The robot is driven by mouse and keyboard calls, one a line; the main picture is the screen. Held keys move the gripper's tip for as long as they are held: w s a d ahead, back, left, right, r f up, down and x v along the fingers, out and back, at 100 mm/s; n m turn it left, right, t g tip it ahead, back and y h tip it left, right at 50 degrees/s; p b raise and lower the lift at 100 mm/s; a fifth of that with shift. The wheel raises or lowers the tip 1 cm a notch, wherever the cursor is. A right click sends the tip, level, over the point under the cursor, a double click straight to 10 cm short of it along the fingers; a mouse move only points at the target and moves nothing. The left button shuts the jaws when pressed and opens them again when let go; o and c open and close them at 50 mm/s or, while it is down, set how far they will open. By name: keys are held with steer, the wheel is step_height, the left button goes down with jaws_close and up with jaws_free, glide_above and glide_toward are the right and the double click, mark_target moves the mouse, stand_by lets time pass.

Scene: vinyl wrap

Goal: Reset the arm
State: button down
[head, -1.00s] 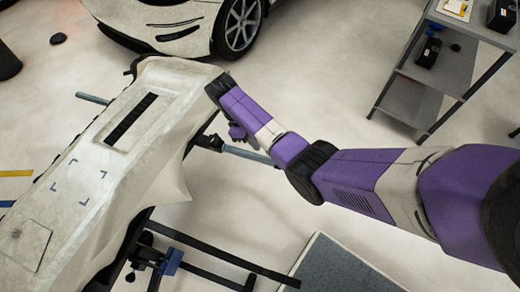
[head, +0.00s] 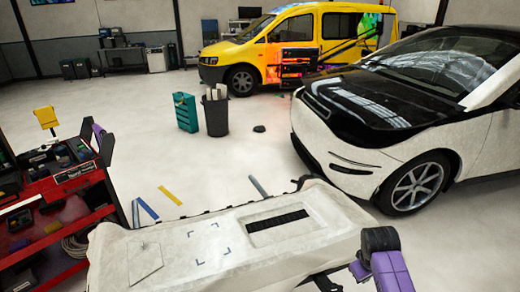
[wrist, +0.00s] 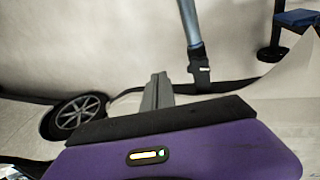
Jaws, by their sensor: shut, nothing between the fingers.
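My gripper (wrist: 157,92) shows in the wrist view as grey fingers pressed together beyond the black edge of my purple wrist. It is shut and empty. In the head view only a purple and black part of my arm shows at the lower right, beside the right end of the white wrapped bumper. The fingertips cannot be made out there. The white bumper (head: 285,262) lies across the bottom of the head view, with a dark grille slot and corner marks on it.
A white and black car (head: 350,165) stands behind on the right, and a yellow van (head: 300,35) farther back. A red tool cart (head: 65,205) is at the left. A dark bin (head: 215,115) and a teal case (head: 186,112) stand on open floor.

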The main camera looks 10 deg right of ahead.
steer(key=s+a+r+m+t, duration=0.1)
steer(key=s+a+r+t, duration=0.2)
steer(key=a+t, duration=0.25)
steer(key=s+a+r+m+t, duration=0.2)
steer(key=s+a+t, duration=0.1)
steer(key=a+t, duration=0.3)
steer(key=s+a+r+t, duration=0.1)
steer(key=s+a+r, duration=0.1)
steer(key=s+r, duration=0.45)
steer(key=s+a+r+t+y+b, duration=0.1)
steer(key=s+a+r, duration=0.2)
steer(key=s, duration=0.7)
steer(key=s+a+r+t, duration=0.15)
steer(key=s+r, duration=0.25)
steer(key=s, duration=0.4)
steer(key=s+a+g+y, duration=0.1)
steer(key=s+g, duration=0.1)
steer(key=s, duration=0.7)
steer(key=shift+s+a+n+g+b, duration=0.25)
steer(key=shift+a+n+g+b, duration=0.05)
steer(key=shift+a+n, duration=0.1)
